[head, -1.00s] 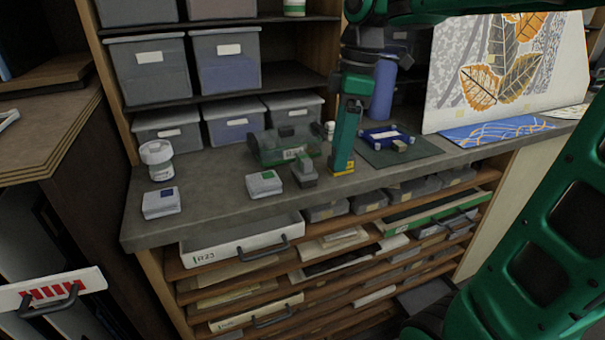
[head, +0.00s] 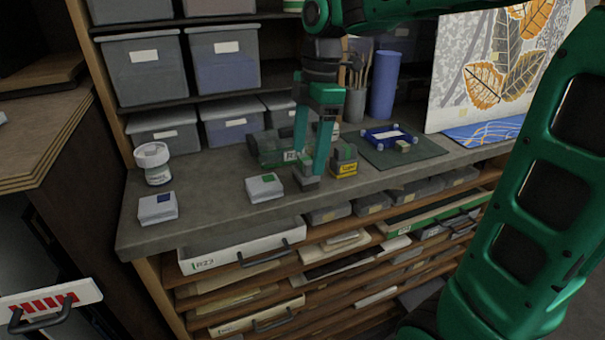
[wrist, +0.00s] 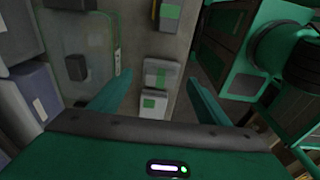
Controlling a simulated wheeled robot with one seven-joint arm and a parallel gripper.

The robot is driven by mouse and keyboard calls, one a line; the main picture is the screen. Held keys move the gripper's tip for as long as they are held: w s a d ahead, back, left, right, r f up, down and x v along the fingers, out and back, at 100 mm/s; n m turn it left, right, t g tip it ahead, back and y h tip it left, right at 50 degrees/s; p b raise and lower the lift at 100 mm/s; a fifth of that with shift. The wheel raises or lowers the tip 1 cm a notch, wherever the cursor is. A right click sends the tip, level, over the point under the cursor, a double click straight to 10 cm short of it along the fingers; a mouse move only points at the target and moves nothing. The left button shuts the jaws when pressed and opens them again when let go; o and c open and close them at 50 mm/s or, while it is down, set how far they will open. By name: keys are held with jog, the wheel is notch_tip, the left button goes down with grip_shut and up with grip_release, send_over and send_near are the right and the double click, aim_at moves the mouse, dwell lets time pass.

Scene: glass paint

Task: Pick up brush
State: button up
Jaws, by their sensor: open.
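Several brushes (head: 366,72) with thin handles stand upright in a grey cup (head: 355,104) at the back of the counter, behind my gripper. My gripper (head: 310,158) points down and is open over the counter, in front of the cup and apart from the brushes. Its fingers straddle the area of a small grey block with a green top (head: 305,172); I cannot tell whether they touch it. In the wrist view my gripper (wrist: 158,98) is open and empty, with the grey-green block (wrist: 161,72) between and beyond the fingers. No brush is recognisable there.
A yellow-labelled block (head: 344,161) stands just right of my gripper. White boxes with a green square (head: 264,187) and a blue square (head: 157,207) lie to the left. A clear green case (head: 268,148) is behind. A blue cylinder (head: 383,86) stands beside the cup.

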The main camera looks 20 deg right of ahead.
aim_at(306, 158)
jog(key=shift+a+f, duration=0.2)
jog(key=shift+f, duration=1.15)
jog(key=shift+a+f, duration=0.2)
jog(key=shift+f, duration=1.1)
jog(key=shift+c, duration=0.3)
jog(key=c, duration=1.1)
jog(key=shift+r, duration=0.1)
jog(key=shift+r, duration=0.5)
jog(key=r, duration=0.2)
jog(key=a+r, duration=0.1)
jog(key=shift+s+r, duration=0.25)
jog(key=shift+r, duration=0.15)
jog(key=s+a+r, duration=0.5)
jog(key=a+r, duration=0.1)
jog(key=a, duration=0.3)
jog(key=shift+s, duration=0.2)
